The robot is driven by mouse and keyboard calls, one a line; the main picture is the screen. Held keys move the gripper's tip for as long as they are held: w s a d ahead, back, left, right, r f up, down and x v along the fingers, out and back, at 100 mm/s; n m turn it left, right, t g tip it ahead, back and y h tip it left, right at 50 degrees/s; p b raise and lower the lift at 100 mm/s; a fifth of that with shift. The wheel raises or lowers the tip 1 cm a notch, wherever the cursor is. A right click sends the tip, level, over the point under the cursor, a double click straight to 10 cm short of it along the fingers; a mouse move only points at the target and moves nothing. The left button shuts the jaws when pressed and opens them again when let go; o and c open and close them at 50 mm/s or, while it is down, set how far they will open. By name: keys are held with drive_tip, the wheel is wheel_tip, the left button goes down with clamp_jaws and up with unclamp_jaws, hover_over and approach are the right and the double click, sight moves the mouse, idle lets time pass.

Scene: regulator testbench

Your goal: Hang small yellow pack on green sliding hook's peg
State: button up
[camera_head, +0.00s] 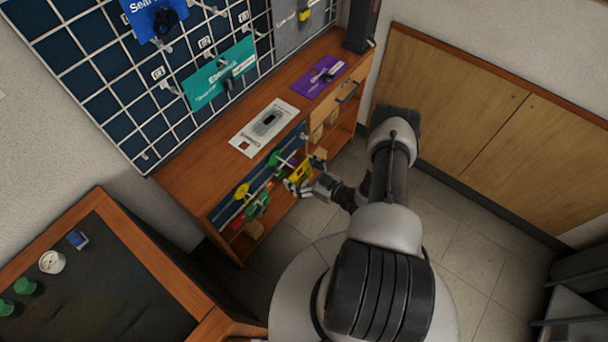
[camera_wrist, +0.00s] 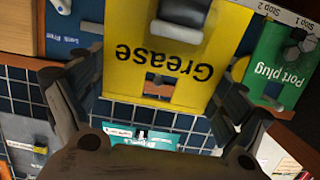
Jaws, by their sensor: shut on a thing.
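The small yellow pack, lettered "Grease" (camera_wrist: 165,62), is between the fingers of my gripper (camera_wrist: 158,85) in the wrist view, its lettering upside down. It has a cut-out, and a dark part covers its far end. In the head view my gripper (camera_head: 298,187) is at the shelf front, shut on the yellow pack (camera_head: 301,171). A green hook piece (camera_head: 274,159) shows on the rail board to the left of the pack. Its peg is too small to make out. I cannot tell whether the pack touches any peg.
A green "Port plug" pack (camera_wrist: 280,65) is close beside the yellow pack. A yellow hook piece (camera_head: 242,190) and a green pack (camera_head: 258,205) are further left along the board. A white card (camera_head: 264,127) and purple card (camera_head: 320,78) lie on the bench top.

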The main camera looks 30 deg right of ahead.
sight(292, 167)
drive_tip(key=shift+r+x, duration=0.1)
drive_tip(key=shift+x, duration=0.7)
drive_tip(key=shift+r+x, duration=0.15)
drive_tip(key=shift+x, duration=0.65)
drive_tip(key=shift+w+a+f+b, duration=0.15)
drive_tip(key=shift+w+f+b, duration=0.15)
drive_tip(key=shift+w+b, duration=0.4)
drive_tip(key=shift+s, duration=0.15)
drive_tip(key=o, duration=0.8)
drive_tip(key=shift+s, duration=0.1)
drive_tip(key=v, duration=1.2)
drive_tip(key=shift+a, duration=0.1)
